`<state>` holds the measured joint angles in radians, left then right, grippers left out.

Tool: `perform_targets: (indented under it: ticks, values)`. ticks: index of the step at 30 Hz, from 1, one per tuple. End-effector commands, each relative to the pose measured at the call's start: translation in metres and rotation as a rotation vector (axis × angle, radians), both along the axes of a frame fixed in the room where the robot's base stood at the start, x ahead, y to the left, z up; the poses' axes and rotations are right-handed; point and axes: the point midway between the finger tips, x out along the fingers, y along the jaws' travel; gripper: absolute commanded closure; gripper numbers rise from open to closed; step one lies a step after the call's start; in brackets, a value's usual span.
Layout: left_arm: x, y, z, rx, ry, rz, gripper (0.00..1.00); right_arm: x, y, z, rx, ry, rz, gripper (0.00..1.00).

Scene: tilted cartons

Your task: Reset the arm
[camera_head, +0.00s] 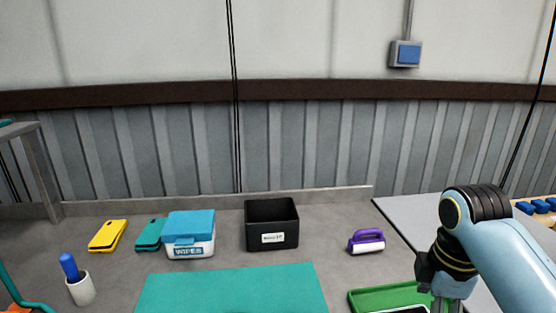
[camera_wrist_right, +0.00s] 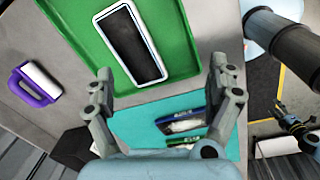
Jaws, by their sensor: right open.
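My right arm (camera_head: 505,250) comes in from the right in the head view, bent downward at the wrist, with its gripper (camera_head: 450,300) cut off by the lower edge. In the right wrist view the right gripper (camera_wrist_right: 161,68) is open, its two fingers wide apart with nothing between them. It is above a green tray (camera_wrist_right: 180,30) that holds a dark, white-rimmed phone-like object (camera_wrist_right: 131,45). What seems to be my left gripper (camera_wrist_right: 287,120) shows small at the right of the wrist view; its jaw state is unclear.
A teal mat (camera_head: 232,290) lies left of the tray (camera_head: 375,299). Behind are a purple-handled tool (camera_head: 367,240), a black bin (camera_head: 271,225), a wipes box (camera_head: 190,235) and yellow (camera_head: 108,236) and teal (camera_head: 149,235) cases. A white cup (camera_head: 81,291) stands left.

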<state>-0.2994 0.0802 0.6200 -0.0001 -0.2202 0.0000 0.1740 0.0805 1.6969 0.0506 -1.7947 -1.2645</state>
Motion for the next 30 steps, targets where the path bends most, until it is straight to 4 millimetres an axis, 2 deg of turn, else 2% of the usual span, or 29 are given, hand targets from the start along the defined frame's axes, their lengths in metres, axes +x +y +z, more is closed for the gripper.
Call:
perform_targets:
  ticks: [1, 3, 6, 12, 22, 30]
  values:
    - [0.000, 0.000, 0.000, 0.000, 0.000, 0.000, 0.46, -0.031, -0.002, -0.008, -0.001, -0.026, -0.129, 0.11]
    - [0.000, 0.000, 0.000, 0.000, -0.001, 0.000, 0.46, -0.062, -0.003, -0.009, 0.008, -0.075, -0.316, 0.11]
    - [0.000, 0.000, 0.000, -0.001, 0.000, 0.000, 0.46, -0.097, -0.003, -0.004, 0.031, -0.129, -0.520, 0.11]
    - [-0.003, -0.001, 0.000, -0.001, 0.005, 0.000, 0.46, -0.146, -0.001, 0.013, 0.087, -0.203, -0.806, 0.11]
    - [0.000, -0.001, 0.000, -0.001, 0.001, 0.000, 0.46, -0.205, 0.004, 0.050, 0.191, -0.280, -1.160, 0.11]
    - [-0.001, -0.001, -0.024, -0.001, 0.001, 0.000, 0.46, -0.190, -0.002, -0.038, 0.175, -0.258, -1.174, 0.11]
